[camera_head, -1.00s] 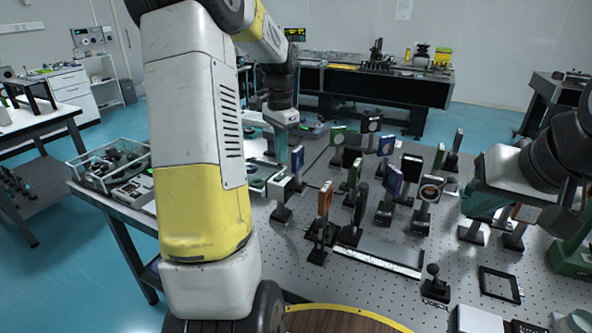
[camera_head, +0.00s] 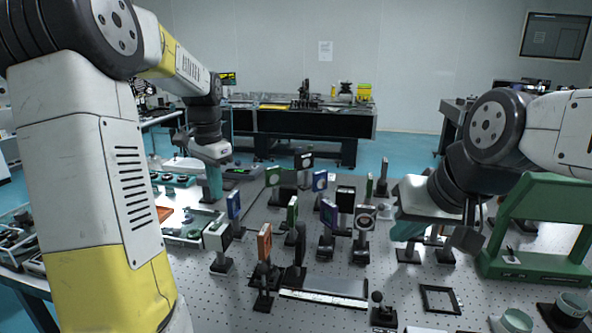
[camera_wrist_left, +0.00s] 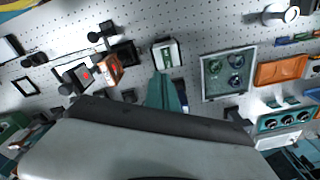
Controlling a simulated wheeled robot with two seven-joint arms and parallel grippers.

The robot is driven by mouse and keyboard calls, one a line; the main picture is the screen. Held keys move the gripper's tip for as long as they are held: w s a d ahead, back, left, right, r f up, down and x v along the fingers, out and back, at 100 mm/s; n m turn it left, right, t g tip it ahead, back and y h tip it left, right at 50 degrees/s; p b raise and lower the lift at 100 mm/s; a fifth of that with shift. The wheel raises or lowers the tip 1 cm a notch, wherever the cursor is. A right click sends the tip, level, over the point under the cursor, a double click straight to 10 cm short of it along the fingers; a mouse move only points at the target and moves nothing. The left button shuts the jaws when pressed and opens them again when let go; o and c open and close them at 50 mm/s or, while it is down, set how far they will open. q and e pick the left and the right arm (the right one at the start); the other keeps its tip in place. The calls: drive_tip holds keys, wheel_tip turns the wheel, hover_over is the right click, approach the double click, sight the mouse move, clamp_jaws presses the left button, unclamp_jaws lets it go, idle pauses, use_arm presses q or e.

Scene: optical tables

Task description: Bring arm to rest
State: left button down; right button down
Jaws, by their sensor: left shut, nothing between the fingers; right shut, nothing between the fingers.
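My left gripper (camera_head: 214,184) hangs from the left arm, its teal fingers pointing down over the left part of the optical table (camera_head: 330,262). Its fingers are together and hold nothing. In the left wrist view the closed teal fingers (camera_wrist_left: 163,92) show against the perforated table top, with a white-framed mount beyond the tips. My right gripper (camera_head: 408,230) is at the right, its teal fingers pointing down and left near the mounted optics. It is shut and empty. The right fingertips lie close in the picture to some mounts behind them; I cannot tell the gap.
Several upright optic mounts crowd the table's middle, among them an orange one (camera_head: 264,243) and a round-lens one (camera_head: 364,222). A green frame (camera_head: 540,212) stands at the right. A tray (camera_head: 182,226) lies at the left. The front of the table has some bare room.

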use_arm(q)
drive_tip(key=s+d+r+n+t, duration=0.1)
drive_tip(key=s+d+n+t, duration=0.1)
drive_tip(key=s, duration=0.5)
drive_tip(key=s+d+r+n+t+h, duration=0.1)
drive_tip(key=s+d+r+n, duration=0.1)
drive_tip(key=s+d, duration=0.3)
drive_tip(key=s+d+r+n+t+h, duration=0.1)
drive_tip(key=s+d, duration=0.3)
drive_tip(key=s, duration=0.5)
drive_tip(key=shift+s+r+n+t, duration=0.15)
drive_tip(key=shift+r+n+t, duration=0.05)
drive_tip(key=shift+n+t, duration=0.55)
drive_tip(key=shift+d, duration=0.1)
